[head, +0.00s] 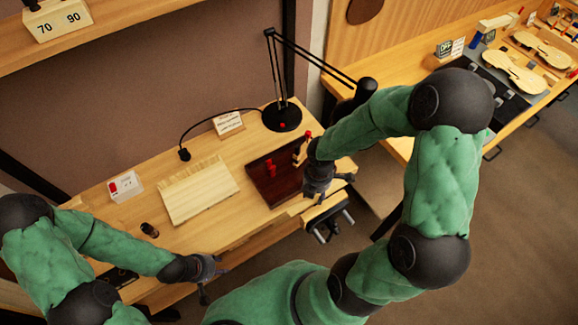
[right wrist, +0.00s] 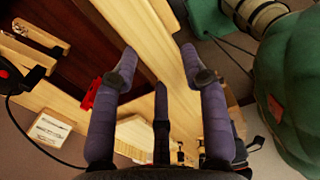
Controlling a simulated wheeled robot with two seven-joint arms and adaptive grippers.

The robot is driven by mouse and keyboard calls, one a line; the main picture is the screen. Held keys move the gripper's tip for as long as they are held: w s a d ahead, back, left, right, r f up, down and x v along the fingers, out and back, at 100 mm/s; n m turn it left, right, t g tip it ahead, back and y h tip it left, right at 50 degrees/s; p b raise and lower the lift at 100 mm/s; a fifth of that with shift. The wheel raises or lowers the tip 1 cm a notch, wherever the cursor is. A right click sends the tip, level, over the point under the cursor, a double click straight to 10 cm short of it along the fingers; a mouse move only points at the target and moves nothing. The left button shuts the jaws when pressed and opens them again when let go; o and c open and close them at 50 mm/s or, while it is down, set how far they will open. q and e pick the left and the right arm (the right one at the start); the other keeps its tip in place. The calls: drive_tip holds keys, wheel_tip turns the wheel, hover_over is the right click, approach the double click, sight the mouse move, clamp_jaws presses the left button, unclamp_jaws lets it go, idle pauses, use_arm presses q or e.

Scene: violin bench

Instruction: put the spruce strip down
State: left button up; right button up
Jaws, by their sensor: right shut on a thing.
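My right gripper (head: 322,188) is over the front right of the bench, beside the dark red-brown board. In the right wrist view my right gripper (right wrist: 160,68) has its fingers on either side of pale wood, which I take to be the spruce strip (right wrist: 165,58). The strip is hard to tell from the pale bench edge behind it, and I cannot tell whether it touches the bench. In the head view the hand mostly hides it. My left gripper (head: 208,274) is empty, its fingers apart, by the bench's front edge.
The dark board (head: 288,192) carries small red items (head: 270,167). A pale wood panel (head: 200,190) lies left of it. A black lamp (head: 282,116) and a white sign (head: 228,123) stand behind. A vise (head: 332,228) juts from the front edge.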

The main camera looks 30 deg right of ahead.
drive_tip(key=w+f, duration=0.4)
drive_tip(key=w, duration=0.5)
drive_tip(key=b, duration=0.2)
hover_over(295, 182)
drive_tip(key=f, duration=0.5)
drive_tip(key=shift+s, duration=0.35)
drive_tip(key=shift+w+f, duration=0.4)
wheel_tip(295, 182, down, 3)
drive_tip(key=shift+w+f, duration=0.1)
drive_tip(key=shift+f, duration=0.05)
drive_tip(key=shift+b, duration=0.35)
drive_tip(key=o, duration=0.6)
drive_tip(key=shift+f, duration=0.1)
drive_tip(key=shift+c, duration=0.2)
drive_tip(key=shift+o, duration=0.7)
